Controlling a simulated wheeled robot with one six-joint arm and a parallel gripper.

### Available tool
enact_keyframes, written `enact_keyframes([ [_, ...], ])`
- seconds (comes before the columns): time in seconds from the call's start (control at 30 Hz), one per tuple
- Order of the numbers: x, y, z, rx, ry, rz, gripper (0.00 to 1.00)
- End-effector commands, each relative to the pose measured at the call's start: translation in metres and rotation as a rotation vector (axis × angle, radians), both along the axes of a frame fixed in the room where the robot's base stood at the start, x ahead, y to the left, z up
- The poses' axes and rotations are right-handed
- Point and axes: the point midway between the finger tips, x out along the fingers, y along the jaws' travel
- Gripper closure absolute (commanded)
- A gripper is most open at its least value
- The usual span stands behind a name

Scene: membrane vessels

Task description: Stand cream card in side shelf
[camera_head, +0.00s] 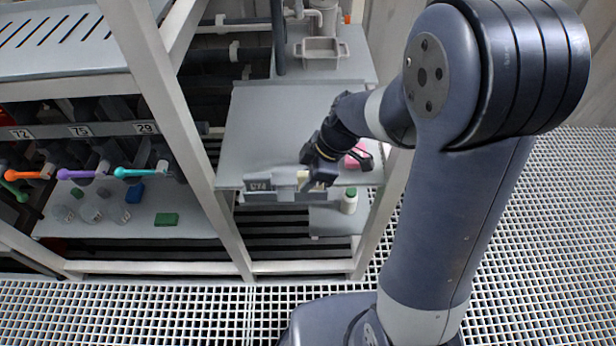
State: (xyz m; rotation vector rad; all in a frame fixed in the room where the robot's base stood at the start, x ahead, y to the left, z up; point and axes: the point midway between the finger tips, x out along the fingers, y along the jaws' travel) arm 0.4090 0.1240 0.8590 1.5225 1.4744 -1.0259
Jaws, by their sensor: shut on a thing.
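The cream card (303,175) shows as a small pale patch at the fingertips of my gripper (315,178). My gripper is shut on it, pointing down at the front edge of the grey side shelf (262,125). The dark fingers and wrist hide much of the card, so its tilt is hard to tell. A grey slotted holder (284,195) with a dark label plate (258,185) runs along the shelf's front edge. The card is just above or at this holder; I cannot tell whether they touch.
A pink object (356,158) lies right of my gripper. A green-capped white bottle (349,201) stands below. A grey tray (321,48) is at the back. A white frame post (185,130) stands left, beside coloured valve handles (133,172). The shelf's middle is clear.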

Motion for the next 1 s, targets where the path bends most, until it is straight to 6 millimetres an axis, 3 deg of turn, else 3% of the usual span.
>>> enact_keyframes([
  [0.8, -0.0003, -0.0002, -0.0047, -0.001, 0.001, 0.0, 1.0],
  [0.83, -0.0004, -0.0002, -0.0048, -0.001, 0.001, 0.0, 0.81],
  [1.0, 0.0, -0.0002, -0.0048, -0.001, 0.0, 0.0, 0.67],
])
